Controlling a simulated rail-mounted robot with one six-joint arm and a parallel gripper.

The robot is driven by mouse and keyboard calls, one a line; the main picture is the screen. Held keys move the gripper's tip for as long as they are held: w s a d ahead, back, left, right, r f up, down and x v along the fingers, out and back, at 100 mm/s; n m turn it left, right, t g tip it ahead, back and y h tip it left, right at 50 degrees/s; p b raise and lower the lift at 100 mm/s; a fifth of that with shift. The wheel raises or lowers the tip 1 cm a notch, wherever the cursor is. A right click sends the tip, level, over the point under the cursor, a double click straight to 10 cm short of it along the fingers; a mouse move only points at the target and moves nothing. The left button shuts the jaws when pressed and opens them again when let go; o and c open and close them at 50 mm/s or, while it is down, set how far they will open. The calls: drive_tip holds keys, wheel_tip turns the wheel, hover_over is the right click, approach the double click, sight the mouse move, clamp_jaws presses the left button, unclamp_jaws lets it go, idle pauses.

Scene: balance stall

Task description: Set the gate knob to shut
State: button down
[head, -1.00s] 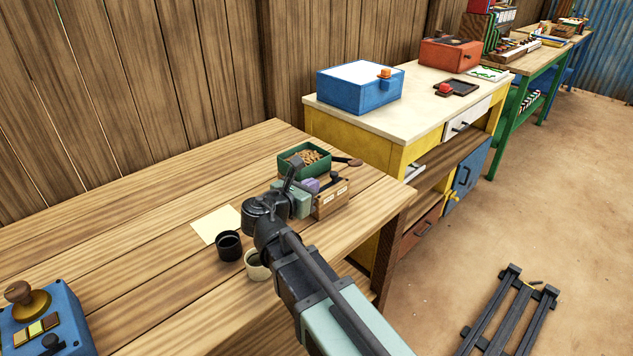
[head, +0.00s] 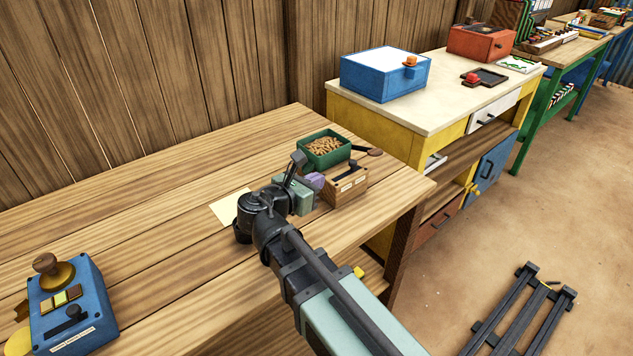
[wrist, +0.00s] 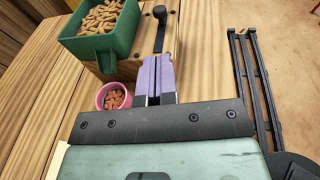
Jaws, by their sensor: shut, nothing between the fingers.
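A small wooden box (head: 343,187) with two pale labels, unreadable here, stands near the table's right end. A black knob (head: 353,163) sits on its top and is the likely gate knob. In the wrist view the black knob (wrist: 159,12) is at the far end of a dark strip. A green tray of brown pellets (head: 325,151) adjoins the box. My gripper (head: 316,180) has purple fingers, shut together and empty, just left of the box. In the wrist view the fingers (wrist: 155,75) point toward the strip, apart from the knob. Any gap in height is unclear.
A pink bowl with pellets (wrist: 113,96) stands left of my fingers in the wrist view. A blue box with a brass-based knob and a slider (head: 72,305) is at the table's left. A yellow sheet (head: 226,208) lies behind my wrist. The table's middle left is clear.

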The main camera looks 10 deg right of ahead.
sight(351, 164)
drive_tip(key=b+x, duration=0.1)
drive_tip(key=x, duration=1)
drive_tip(key=shift+b, duration=0.35)
drive_tip(key=shift+w+d, duration=0.1)
drive_tip(key=shift+w, duration=0.05)
drive_tip(key=shift+d, duration=0.1)
